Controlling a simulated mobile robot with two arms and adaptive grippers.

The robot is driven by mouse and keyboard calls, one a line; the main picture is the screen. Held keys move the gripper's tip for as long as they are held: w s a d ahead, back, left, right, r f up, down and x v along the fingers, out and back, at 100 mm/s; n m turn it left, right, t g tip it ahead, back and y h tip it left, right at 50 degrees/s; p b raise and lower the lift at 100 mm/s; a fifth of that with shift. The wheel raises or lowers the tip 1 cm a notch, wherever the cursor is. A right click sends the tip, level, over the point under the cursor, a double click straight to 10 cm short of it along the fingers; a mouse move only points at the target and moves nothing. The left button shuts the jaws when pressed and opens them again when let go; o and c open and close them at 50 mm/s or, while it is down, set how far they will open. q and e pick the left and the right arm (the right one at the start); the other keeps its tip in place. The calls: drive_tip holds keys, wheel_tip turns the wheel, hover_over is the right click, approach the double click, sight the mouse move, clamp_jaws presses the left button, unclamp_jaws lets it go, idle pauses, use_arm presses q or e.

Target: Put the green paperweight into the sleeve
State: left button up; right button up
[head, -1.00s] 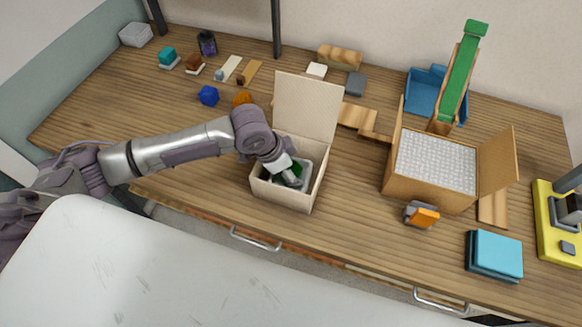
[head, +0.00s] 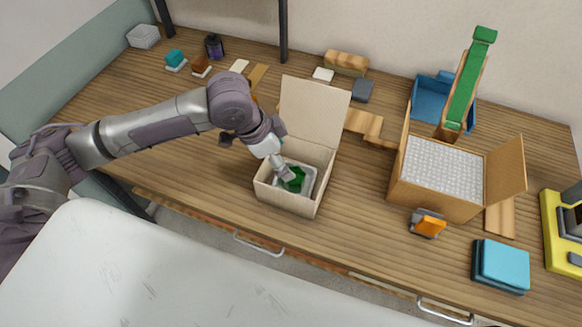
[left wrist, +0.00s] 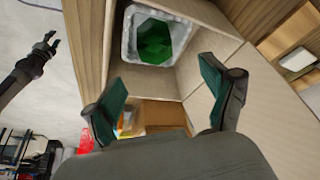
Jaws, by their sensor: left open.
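The green paperweight (head: 294,179) is a dark green faceted piece. It lies in a pale grey-white lining (head: 309,176) inside the open cardboard box (head: 287,203), and it also shows in the left wrist view (left wrist: 154,41). I cannot tell whether this lining is the sleeve. My left gripper (head: 284,173) is over the box opening. In the left wrist view its green-padded fingers (left wrist: 160,84) are wide apart with nothing between them, and the paperweight is beyond them. A dark two-pronged part (left wrist: 48,44) at the left of that view may be my right gripper; its state is unclear.
The box's raised lid (head: 313,108) stands behind the gripper. A larger box with a bubbly white filling (head: 440,170), an orange-and-grey item (head: 428,224) and a blue stack (head: 500,265) stand to the right. Small blocks and tiles lie at the back left. Bare wood lies left of the box.

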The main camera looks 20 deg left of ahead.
use_arm(q)
drive_tip(key=shift+v, duration=1.85)
